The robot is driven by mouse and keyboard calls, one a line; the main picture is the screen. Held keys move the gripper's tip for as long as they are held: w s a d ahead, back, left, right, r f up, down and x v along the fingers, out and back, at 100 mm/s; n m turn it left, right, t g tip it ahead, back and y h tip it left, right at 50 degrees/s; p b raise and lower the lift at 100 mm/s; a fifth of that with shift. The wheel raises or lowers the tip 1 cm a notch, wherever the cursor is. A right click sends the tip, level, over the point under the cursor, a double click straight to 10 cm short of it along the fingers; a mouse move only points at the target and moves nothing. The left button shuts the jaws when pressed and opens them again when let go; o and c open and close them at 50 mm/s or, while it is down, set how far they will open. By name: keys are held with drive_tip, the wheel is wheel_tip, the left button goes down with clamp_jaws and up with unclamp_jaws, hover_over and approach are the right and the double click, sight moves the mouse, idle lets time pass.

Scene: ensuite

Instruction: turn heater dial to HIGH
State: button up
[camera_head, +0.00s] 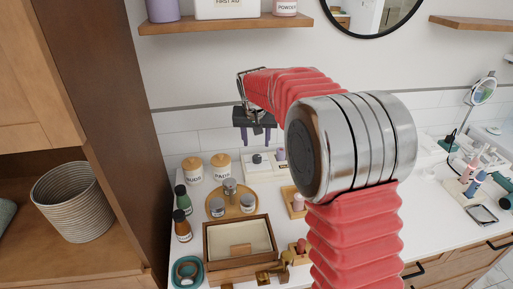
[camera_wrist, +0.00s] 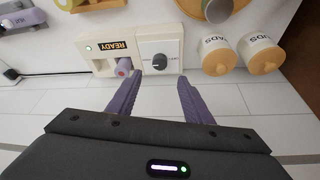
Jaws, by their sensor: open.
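The heater dial (camera_wrist: 159,61) is a small black knob on a pale square plate (camera_wrist: 172,46). Beside it is a cream unit (camera_wrist: 88,34) with a READY label and a small green light. In the head view the dial (camera_head: 257,158) shows at the back of the counter, below my gripper (camera_head: 256,138). In the wrist view my gripper (camera_wrist: 160,77) is open and empty, its two purple fingers apart. The dial appears between and just beyond the fingertips, with no visible contact. The dial's setting is too small to read.
Two wooden-lidded jars (camera_head: 221,166) stand left of the heater in the head view. A round tray (camera_head: 232,212) and a wooden box (camera_head: 240,240) stand in front. The tiled wall is behind.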

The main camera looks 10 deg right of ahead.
drive_tip(key=shift+v, duration=1.45)
drive_tip(key=s+d+r+n+t+y, duration=0.1)
drive_tip(key=s+n, duration=0.1)
drive_tip(key=s, duration=3.7)
drive_tip(key=shift+s+d+r+n, duration=0.2)
drive_tip(key=shift+d+n, duration=0.15)
drive_tip(key=shift+n, duration=0.05)
